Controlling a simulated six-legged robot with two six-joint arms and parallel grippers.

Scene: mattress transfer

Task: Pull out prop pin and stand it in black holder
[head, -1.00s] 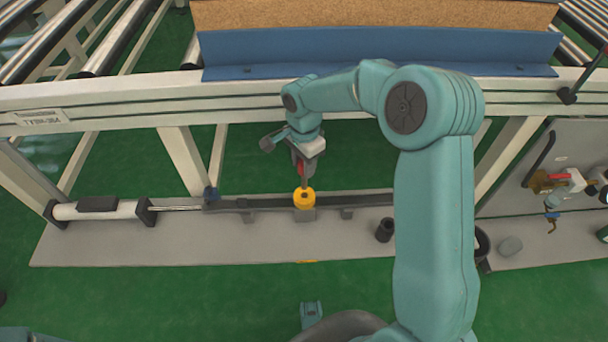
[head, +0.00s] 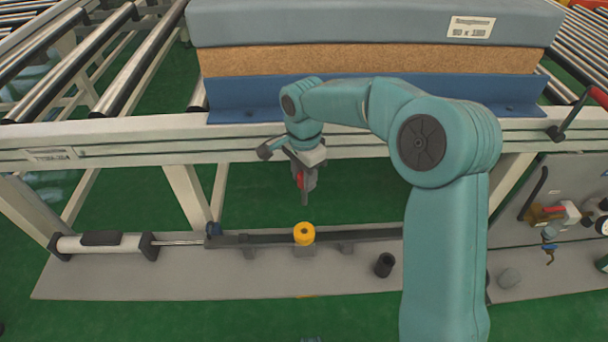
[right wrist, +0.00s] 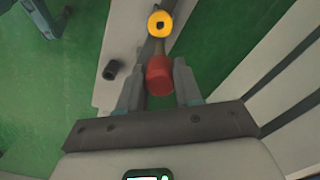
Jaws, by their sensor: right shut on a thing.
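My right gripper (head: 302,178) is shut on the red head of the prop pin (head: 300,180) and holds it in the air above the yellow collar (head: 304,233). In the right wrist view the pin's red head (right wrist: 159,76) sits between the fingers of the gripper (right wrist: 159,85), with its shaft pointing towards the yellow collar (right wrist: 160,23). The collar's hole looks dark and open. The black holder (head: 384,265) stands on the grey base plate, right of the collar; it also shows in the right wrist view (right wrist: 112,69). My left gripper is not in view.
The grey base plate (head: 190,283) carries a cylinder (head: 100,243) at left and a dark bar. A white frame rail (head: 120,135) runs behind. Above stand a blue bracket (head: 350,96) and a grey mattress (head: 330,22). A valve panel (head: 545,190) is at right.

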